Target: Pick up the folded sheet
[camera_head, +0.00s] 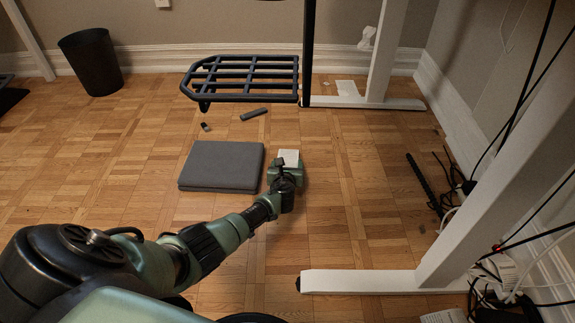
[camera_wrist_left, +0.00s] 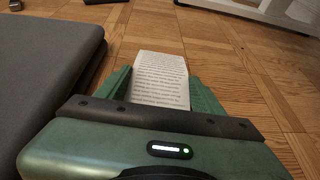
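The folded sheet (camera_head: 289,157) is small, white and printed with lines of text. It shows larger in the left wrist view (camera_wrist_left: 160,80), between the two green fingers. My left gripper (camera_head: 286,168) is low near the floor, just right of a grey slab. In the left wrist view its fingers (camera_wrist_left: 163,88) stand apart, one along each side of the sheet. I cannot tell whether they press on its edges or whether the sheet is off the floor. The sheet's near end is hidden behind the gripper body. My right gripper is not in view.
The flat grey slab (camera_head: 221,166) lies close left of the gripper. A dark slatted rack (camera_head: 243,78) and small dark bar (camera_head: 253,114) are behind. White desk legs (camera_head: 360,281) and cables (camera_head: 490,265) are at right. Floor between gripper and right cables is mostly clear.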

